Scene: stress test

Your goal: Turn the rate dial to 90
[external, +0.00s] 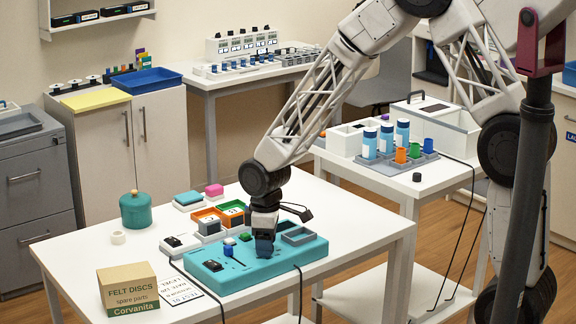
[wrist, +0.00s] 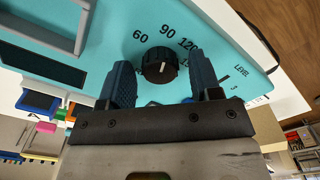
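The rate dial (wrist: 159,64) is a black ribbed knob on a teal panel (wrist: 104,70). The numbers 60, 90 and 120 show around its far side; other marks are partly hidden by my fingers. A pale pointer mark shows on the knob, but I cannot tell exactly which number it faces. My gripper (wrist: 162,76) is open, with one blue finger on each side of the dial and visible gaps to it. In the external view my gripper (external: 265,243) is low over the teal panel (external: 217,278) and hides the dial.
A printed card (external: 192,290), a felt discs box (external: 128,291), a teal jar (external: 135,210) and orange and green bins (external: 207,221) stand nearby on the white table.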

